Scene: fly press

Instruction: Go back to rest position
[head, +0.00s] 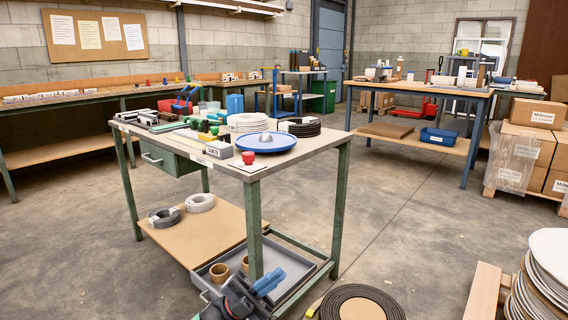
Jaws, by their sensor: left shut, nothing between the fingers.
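My left gripper (272,283) shows at the bottom of the head view, low in front of the near workbench (285,160). Its blue fingers are shut with nothing between them. It overlaps the view of the grey tray (313,272) on the bench's lower level; I cannot tell whether it touches it. The dark wrist of my left arm comes in from the bottom edge. My right gripper is not in view.
The bench carries a blue dish (266,141), a red knob (248,158) and coils. A dark coiled mat (357,303) lies on the floor, stacked discs (545,275) at the right. Boxes (537,113) stand far right. Open floor (420,220) lies right of the bench.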

